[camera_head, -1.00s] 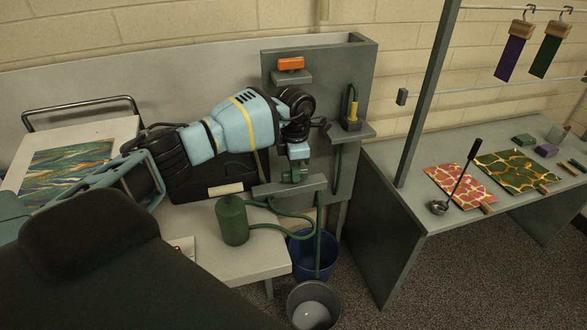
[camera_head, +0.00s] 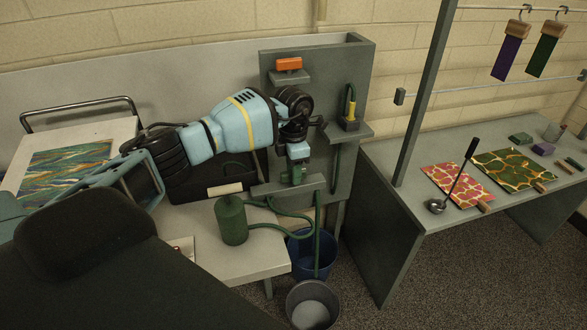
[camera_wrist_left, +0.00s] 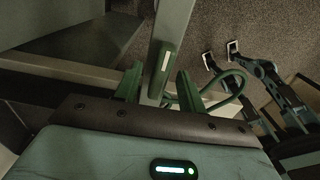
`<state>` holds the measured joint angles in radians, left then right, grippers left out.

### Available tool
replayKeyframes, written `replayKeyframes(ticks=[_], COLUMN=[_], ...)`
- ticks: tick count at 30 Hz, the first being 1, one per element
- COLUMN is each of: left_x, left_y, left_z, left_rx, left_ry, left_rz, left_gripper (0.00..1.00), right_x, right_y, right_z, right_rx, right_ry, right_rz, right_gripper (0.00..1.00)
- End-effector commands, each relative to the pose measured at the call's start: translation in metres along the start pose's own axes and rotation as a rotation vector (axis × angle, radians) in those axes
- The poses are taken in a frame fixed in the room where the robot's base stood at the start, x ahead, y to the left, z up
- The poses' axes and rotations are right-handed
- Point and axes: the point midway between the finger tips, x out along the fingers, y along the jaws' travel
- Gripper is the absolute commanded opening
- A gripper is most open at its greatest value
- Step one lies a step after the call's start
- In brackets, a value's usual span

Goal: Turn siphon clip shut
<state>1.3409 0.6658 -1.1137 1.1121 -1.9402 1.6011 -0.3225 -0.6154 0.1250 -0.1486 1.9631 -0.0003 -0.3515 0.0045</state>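The siphon clip, a green piece with a pale stripe, shows in the left wrist view (camera_wrist_left: 173,66) against a grey-green bar. My left gripper (camera_head: 297,178) points down at the small grey ledge (camera_head: 265,188). In the left wrist view, its two green fingers (camera_wrist_left: 159,88) stand apart, one on each side of the bar and clip. I cannot tell whether they touch the clip. In the head view the clip is too small and covered to make out. A green hose (camera_head: 316,240) runs from the ledge area to the blue bucket. My right gripper is not in view.
A green cylinder (camera_head: 231,222) stands on the near table corner beside the hose. A blue bucket (camera_head: 312,262) and a grey bucket (camera_head: 312,306) stand on the floor. A grey upright panel (camera_head: 352,85) rises behind the gripper. The right table (camera_head: 400,215) holds marbled sheets and a ladle.

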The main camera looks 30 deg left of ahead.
Motion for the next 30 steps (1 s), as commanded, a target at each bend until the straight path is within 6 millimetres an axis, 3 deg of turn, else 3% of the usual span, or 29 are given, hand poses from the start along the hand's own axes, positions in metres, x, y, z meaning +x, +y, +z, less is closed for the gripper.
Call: replayKeyframes(ticks=[8,21,30], left_x=[-0.004,-0.066,-0.078], left_y=[0.000,0.001,0.000], left_z=[0.000,0.000,0.000], left_rx=[0.001,0.000,0.000], left_ry=[-0.001,-0.001,0.000], left_rz=[0.001,0.000,0.000], left_gripper=[0.40,0.40,0.40], right_x=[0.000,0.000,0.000], right_y=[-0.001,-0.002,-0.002], right_z=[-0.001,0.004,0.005], right_rx=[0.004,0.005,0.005], right_ry=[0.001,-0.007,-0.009], right_rz=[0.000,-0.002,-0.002], right_gripper=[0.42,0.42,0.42])
